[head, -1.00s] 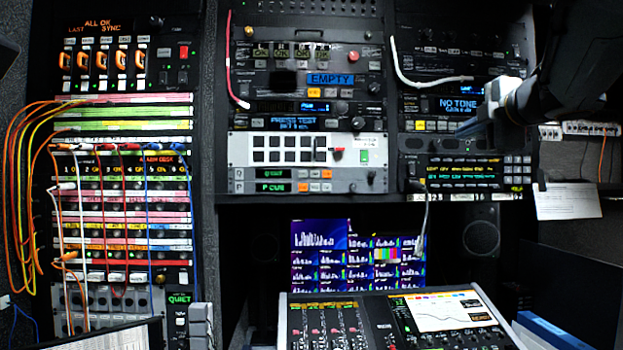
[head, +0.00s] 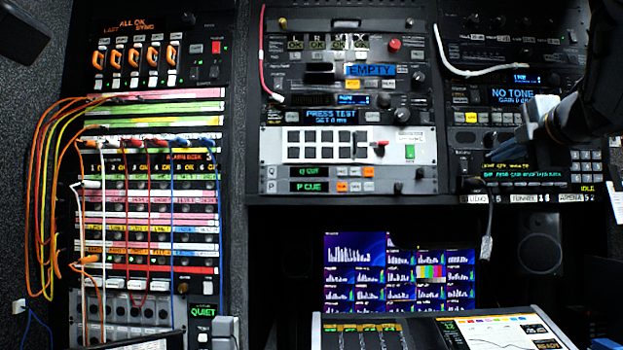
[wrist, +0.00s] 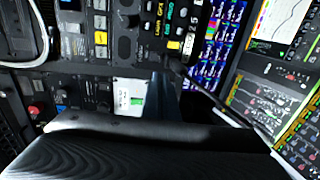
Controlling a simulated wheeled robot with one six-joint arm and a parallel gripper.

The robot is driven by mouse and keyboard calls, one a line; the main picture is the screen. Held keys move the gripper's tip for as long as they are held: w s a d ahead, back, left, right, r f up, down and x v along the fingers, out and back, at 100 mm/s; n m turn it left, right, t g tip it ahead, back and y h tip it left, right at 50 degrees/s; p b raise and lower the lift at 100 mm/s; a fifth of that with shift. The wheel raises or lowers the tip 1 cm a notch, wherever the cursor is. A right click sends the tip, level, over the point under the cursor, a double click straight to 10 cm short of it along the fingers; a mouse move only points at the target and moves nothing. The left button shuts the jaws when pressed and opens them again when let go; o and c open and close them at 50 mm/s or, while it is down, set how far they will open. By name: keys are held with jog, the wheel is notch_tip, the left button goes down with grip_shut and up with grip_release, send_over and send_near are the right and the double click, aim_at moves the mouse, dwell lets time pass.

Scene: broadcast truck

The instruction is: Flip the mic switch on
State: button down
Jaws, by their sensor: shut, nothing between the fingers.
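No switch labelled mic can be read in either view, so I cannot tell which control it is. In the head view my gripper (head: 524,131) is in front of the right-hand rack, by the right end of the unit with the blue "NO TONE" display (head: 513,94). It hides part of that unit and of the one below. The gripper is shut and holds nothing. In the wrist view its dark fingers (wrist: 166,95) point at the rack beside a white panel (wrist: 131,93) with a green mark. I cannot tell whether they touch anything.
A white cable (head: 470,72) loops across the right rack, and another cable (head: 486,245) hangs below it. Orange and yellow patch cables (head: 45,190) bulge from the left rack. A mixing console (head: 440,333) juts out below the monitor screens (head: 355,262). Open space lies before the middle rack.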

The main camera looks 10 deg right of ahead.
jog(key=shift+d, duration=0.1)
jog(key=p, duration=0.3)
send_near(465, 171)
jog(key=x, duration=0.6)
jog(key=shift+w, duration=0.25)
jog(key=shift+d+b, duration=0.15)
jog(key=shift+b, duration=0.25)
